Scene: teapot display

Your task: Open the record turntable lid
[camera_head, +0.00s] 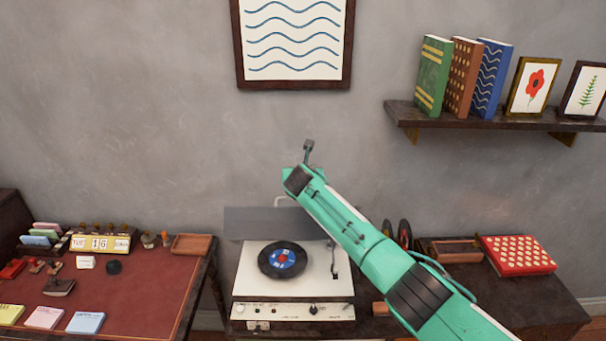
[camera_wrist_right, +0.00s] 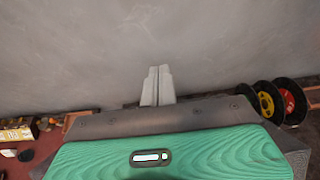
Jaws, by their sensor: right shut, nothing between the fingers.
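The record turntable (camera_head: 243,285) stands on the dark cabinet, with a black record (camera_head: 270,272) on its platter. Its see-through grey lid (camera_head: 250,222) is raised, standing up at the back edge, with the record and deck uncovered. My left gripper is out of view.
A red-topped desk (camera_head: 150,285) with stamps and note pads stands at left. Reels (camera_head: 404,235), a wooden tray (camera_head: 455,251) and a red patterned box (camera_head: 518,254) sit right of the turntable. A bookshelf (camera_head: 480,119) juts from the wall at upper right.

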